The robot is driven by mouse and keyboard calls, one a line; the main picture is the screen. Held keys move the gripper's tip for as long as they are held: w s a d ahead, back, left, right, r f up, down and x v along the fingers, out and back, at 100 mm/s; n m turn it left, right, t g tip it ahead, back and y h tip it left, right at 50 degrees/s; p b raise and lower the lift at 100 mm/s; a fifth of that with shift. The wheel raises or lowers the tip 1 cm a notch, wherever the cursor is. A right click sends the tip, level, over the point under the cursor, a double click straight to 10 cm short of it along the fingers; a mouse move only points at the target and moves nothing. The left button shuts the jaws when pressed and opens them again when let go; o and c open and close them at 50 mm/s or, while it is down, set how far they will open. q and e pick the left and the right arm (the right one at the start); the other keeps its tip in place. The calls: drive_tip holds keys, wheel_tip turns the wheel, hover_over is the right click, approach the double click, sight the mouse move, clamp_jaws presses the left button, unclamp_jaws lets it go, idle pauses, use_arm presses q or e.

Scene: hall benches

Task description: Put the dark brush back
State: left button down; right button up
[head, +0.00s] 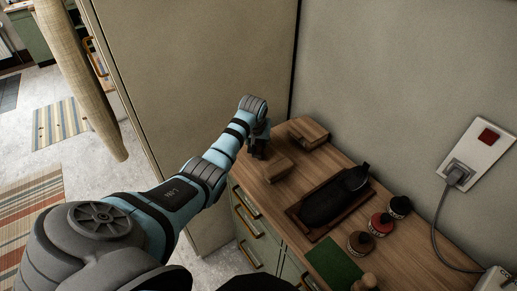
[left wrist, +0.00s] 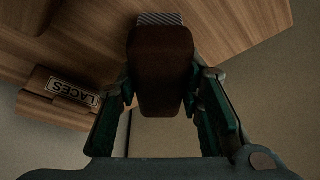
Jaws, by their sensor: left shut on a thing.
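My left gripper (head: 259,143) is at the far end of the wooden counter, beside the cabinet side. In the left wrist view its two fingers stand either side of a dark brown brush (left wrist: 163,72), and it is shut on it. Pale striped bristles (left wrist: 160,19) show at the brush's far end. In the head view the brush is hard to tell from the dark fingers. A wooden box labelled LACES (left wrist: 60,97) lies to the left of the brush in the wrist view. My right gripper is not in view.
On the counter are a wooden block (head: 267,170), a wooden box (head: 307,132), and a tray (head: 297,216) holding a dark shoe (head: 335,198). Black (head: 399,207), red (head: 381,224) and brown (head: 360,244) containers stand near the wall. A green cloth (head: 334,262) lies in front.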

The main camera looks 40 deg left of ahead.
use_arm(q)
drive_tip(key=shift+f, duration=1.35)
drive_tip(key=c, duration=1.1)
unclamp_jaws()
drive_tip(key=shift+f, duration=0.1)
drive_tip(key=shift+d+r, duration=0.1)
drive_tip(key=shift+r, duration=0.3)
drive_tip(key=p+v, duration=0.3)
drive_tip(key=v, duration=0.8)
drive_tip(key=shift+s, duration=0.1)
drive_tip(key=shift+s+r, duration=0.15)
drive_tip(key=shift+r, duration=0.1)
